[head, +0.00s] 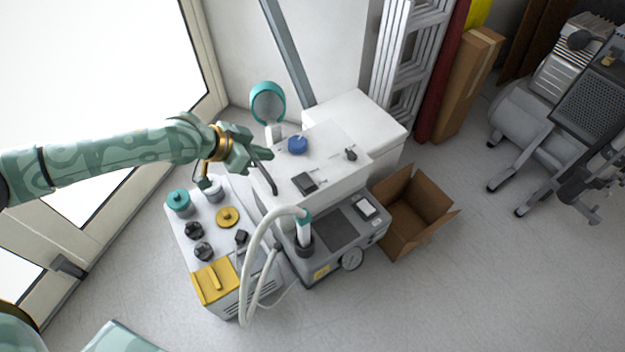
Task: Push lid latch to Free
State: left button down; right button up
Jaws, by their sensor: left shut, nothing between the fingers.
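A white machine with a flat white top (325,150) stands in the middle. On this top are a blue knob (298,145), a small black fitting (350,154) at the right and a dark square part (305,182) near the front edge. I cannot tell which of these is the lid latch, and no "Free" marking is readable. My left gripper (273,187) is shut and empty. Its dark fingertips are over the left edge of the white top, left of the dark square part; contact cannot be told. My right gripper is not in view.
A unit with a yellow panel (215,282) and several knobs stands at front left. A grey unit (335,240) with a white hose (252,262) stands in front. An open cardboard box (412,212) is at right. A round teal-rimmed part (268,103) rises behind.

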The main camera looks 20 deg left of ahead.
pick_arm(q)
jog(key=shift+s+d+n+g+h, duration=0.15)
jog(key=shift+s+d+g, duration=0.1)
jog(key=shift+s+d, duration=0.3)
jog(key=shift+s+d+n+g+h, duration=0.15)
jog(key=shift+s+d+g, duration=0.15)
jog(key=shift+d, duration=0.3)
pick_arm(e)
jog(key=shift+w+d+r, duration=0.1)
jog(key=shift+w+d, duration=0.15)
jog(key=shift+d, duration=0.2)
